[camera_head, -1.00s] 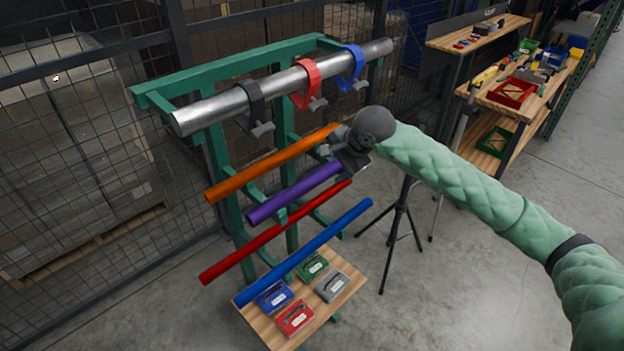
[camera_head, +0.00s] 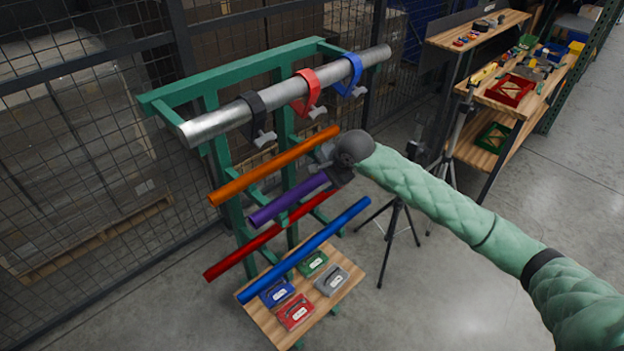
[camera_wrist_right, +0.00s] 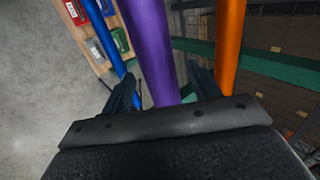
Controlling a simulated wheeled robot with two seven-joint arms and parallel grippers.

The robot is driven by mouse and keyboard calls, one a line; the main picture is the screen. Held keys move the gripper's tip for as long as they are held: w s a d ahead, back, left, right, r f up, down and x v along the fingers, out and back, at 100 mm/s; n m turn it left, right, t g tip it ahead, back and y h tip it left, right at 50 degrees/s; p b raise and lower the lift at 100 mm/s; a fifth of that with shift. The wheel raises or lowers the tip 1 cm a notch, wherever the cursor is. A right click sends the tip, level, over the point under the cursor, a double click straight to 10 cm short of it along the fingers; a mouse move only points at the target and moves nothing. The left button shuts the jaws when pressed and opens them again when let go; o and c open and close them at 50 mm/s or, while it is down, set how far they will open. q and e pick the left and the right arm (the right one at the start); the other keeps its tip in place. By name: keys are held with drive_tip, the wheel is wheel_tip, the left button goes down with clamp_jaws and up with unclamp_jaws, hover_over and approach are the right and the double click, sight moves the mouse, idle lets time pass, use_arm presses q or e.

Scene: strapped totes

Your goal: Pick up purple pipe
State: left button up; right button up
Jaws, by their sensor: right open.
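The purple pipe (camera_head: 286,201) lies on the green rack, between the orange pipe and the red pipe. My right gripper (camera_head: 334,172) is at the pipe's right end and hides that end in the head view. In the right wrist view the purple pipe (camera_wrist_right: 151,45) runs between the two open fingers of my right gripper (camera_wrist_right: 164,92). The left finger stands apart from the pipe; contact at the right finger is not clear. My left gripper is not in view.
The orange pipe (camera_head: 270,168) is just above and the red pipe (camera_head: 250,250) just below. A blue pipe (camera_head: 310,248) is in front. The green rack (camera_head: 240,75) also carries a steel tube (camera_head: 215,122) with clamps. A wooden shelf (camera_head: 262,322) holds several cases.

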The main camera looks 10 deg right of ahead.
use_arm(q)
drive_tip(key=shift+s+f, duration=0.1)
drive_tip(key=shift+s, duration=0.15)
use_arm(e)
drive_tip(key=shift+w+a+f, duration=0.1)
drive_tip(key=shift+w+f, duration=0.05)
drive_tip(key=shift+f, duration=0.1)
drive_tip(key=c, duration=1.3)
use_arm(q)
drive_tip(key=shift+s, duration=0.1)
use_arm(e)
drive_tip(key=shift+r, duration=0.1)
